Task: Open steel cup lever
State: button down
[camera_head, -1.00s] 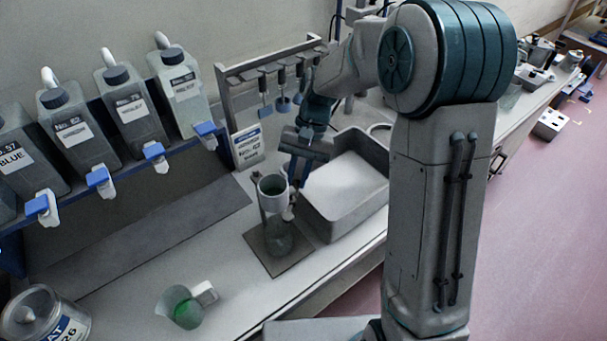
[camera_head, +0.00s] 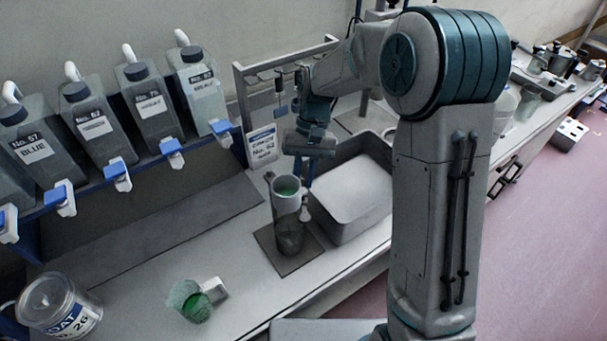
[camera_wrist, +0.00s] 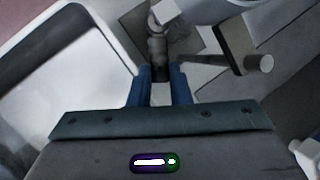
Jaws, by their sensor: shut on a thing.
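The steel cup (camera_head: 286,196) is a light grey cylinder with green liquid showing inside its rim. It is held above a dark square mat, with a dark greenish glass vessel (camera_head: 289,238) below it. A small lever with a pale knob (camera_head: 304,214) shows at the cup's right side. My gripper (camera_head: 306,186) points down beside the cup's right side. In the wrist view my blue fingers (camera_wrist: 160,92) are closed on the dark lever end (camera_wrist: 159,72). The exact contact is partly hidden between the fingers.
A grey bin (camera_head: 350,190) stands just right of the cup. Several tapped bottles line a shelf at left. A rack (camera_head: 285,68) is behind.

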jog(key=c, duration=1.3)
grip_release()
jog(key=shift+c, duration=0.2)
jog(key=b+v, duration=0.1)
jog(key=v, duration=1.3)
jog(key=s+d+f+t+h, duration=0.1)
jog(key=s+d+t, duration=0.3)
jog(key=s, duration=0.7)
jog(key=s+d+f+m+t, duration=0.1)
jog(key=s+d+t, duration=0.3)
jog(key=s+d, duration=0.5)
jog(key=shift+s+f+h, duration=0.35)
jog(key=shift+s+h, duration=0.05)
jog(key=shift+s, duration=0.45)
